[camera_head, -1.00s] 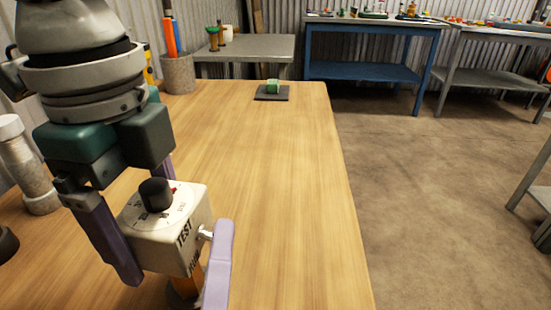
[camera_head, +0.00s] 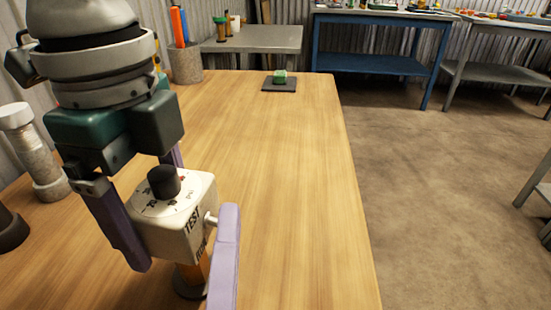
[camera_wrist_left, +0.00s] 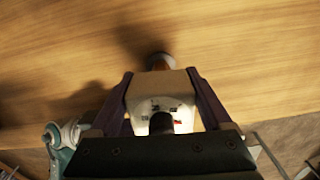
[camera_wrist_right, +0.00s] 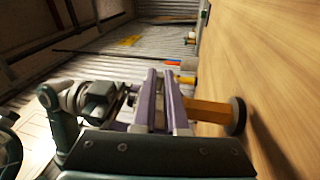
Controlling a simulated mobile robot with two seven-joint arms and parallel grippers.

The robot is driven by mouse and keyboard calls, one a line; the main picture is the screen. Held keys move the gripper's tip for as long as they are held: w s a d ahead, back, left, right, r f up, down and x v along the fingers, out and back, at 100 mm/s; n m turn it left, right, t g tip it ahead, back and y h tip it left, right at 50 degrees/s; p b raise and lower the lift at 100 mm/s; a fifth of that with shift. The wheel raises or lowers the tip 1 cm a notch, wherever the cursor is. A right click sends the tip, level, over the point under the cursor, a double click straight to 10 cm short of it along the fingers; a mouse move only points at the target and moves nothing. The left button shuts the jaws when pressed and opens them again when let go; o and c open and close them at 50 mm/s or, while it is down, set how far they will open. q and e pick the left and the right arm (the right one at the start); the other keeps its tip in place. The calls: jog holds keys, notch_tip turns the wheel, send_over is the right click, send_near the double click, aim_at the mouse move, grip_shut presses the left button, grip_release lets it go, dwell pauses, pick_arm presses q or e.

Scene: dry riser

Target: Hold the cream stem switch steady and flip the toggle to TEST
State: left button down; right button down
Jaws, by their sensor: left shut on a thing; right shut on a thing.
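The cream switch box (camera_head: 180,232) stands upright on an orange stem (camera_head: 195,272) with a round base on the table. It has a black knob (camera_head: 164,181) on top and TEST lettering on its side. My left gripper (camera_head: 160,215) is shut on the box, one dark purple finger on each side; the left wrist view shows the box (camera_wrist_left: 160,88) between them. The small white toggle (camera_head: 209,219) sticks out beside TEST. My right gripper (camera_head: 224,255), with lavender fingers, is shut at the toggle, whose tip they hide. The right wrist view shows the stem (camera_wrist_right: 205,110) beside these fingers.
A green object (camera_head: 280,75) sits on a dark pad (camera_head: 279,85) at the table's far end. A pen holder (camera_head: 185,63) and a grey cylinder (camera_head: 40,160) stand on the left. The table (camera_head: 290,190) right of the switch is clear.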

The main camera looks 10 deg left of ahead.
jog(key=shift+r+n+g+y, duration=0.3)
jog(key=shift+n+g, duration=0.1)
jog(key=shift+n, duration=1)
jog(key=shift+r+n+g+y, duration=0.2)
jog(key=shift+r+n+g, duration=0.15)
jog(key=shift+n, duration=1.05)
jog(key=c, duration=0.9)
grip_release()
jog(key=shift+c, duration=0.2)
jog(key=v, duration=1.2)
pick_arm(q)
grip_release()
jog(key=shift+r, duration=0.1)
